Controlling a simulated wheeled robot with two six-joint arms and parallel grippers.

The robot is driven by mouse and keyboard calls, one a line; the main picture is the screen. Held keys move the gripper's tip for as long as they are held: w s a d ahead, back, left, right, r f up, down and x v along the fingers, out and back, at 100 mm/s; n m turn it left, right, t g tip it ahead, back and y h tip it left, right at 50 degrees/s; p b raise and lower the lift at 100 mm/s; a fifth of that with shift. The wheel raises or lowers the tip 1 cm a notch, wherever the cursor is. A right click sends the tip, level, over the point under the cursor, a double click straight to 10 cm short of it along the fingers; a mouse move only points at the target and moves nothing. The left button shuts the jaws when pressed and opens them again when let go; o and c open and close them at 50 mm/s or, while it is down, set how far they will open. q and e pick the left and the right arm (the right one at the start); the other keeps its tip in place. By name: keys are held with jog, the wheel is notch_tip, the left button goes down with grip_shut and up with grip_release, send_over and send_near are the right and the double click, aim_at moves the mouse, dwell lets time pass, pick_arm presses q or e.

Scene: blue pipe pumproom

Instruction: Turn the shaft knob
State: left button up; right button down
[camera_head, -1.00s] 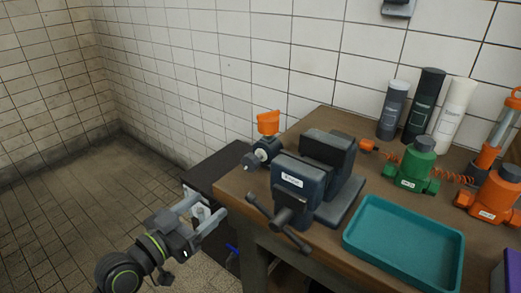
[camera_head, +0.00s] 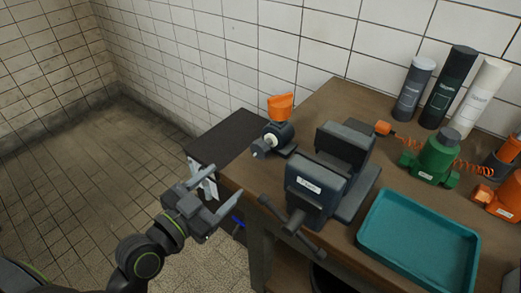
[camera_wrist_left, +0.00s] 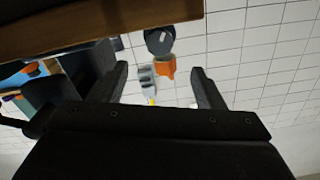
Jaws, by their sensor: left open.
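A small dark device with an orange cup-shaped top (camera_head: 281,106) stands at the bench's left back edge. A dark round knob (camera_head: 261,149) sticks out of its front-left side on a short shaft, with a pale ring behind it. My left gripper (camera_head: 220,181) is open and empty, in front of the bench's left edge and apart from the knob. In the left wrist view a dark round part (camera_wrist_left: 160,41) and the orange top (camera_wrist_left: 166,68) show beyond and between the open fingers (camera_wrist_left: 160,84). My right gripper is not in view.
A dark vise (camera_head: 318,190) with a handle at its front stands right of the device. A teal tray (camera_head: 366,236), a green device (camera_head: 434,158) and several cylinders are further right. A dark-topped cabinet (camera_head: 228,140) stands left of the bench. The tiled floor at left is clear.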

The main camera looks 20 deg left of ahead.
aim_at(257, 153)
pick_arm(q)
jog(key=p+x, duration=0.2)
jog(key=x, duration=1.1)
jog(key=shift+w, duration=0.2)
jog(key=c, duration=1)
jog(key=n+p, duration=0.1)
jog(key=n, duration=0.1)
jog(key=shift+r+n, duration=0.15)
jog(key=shift+n, duration=0.15)
jog(key=shift+d+n+p, duration=0.1)
jog(key=shift+n+p, duration=0.45)
jog(key=shift+n, duration=0.75)
jog(key=o, duration=1)
jog(key=shift+s, duration=0.1)
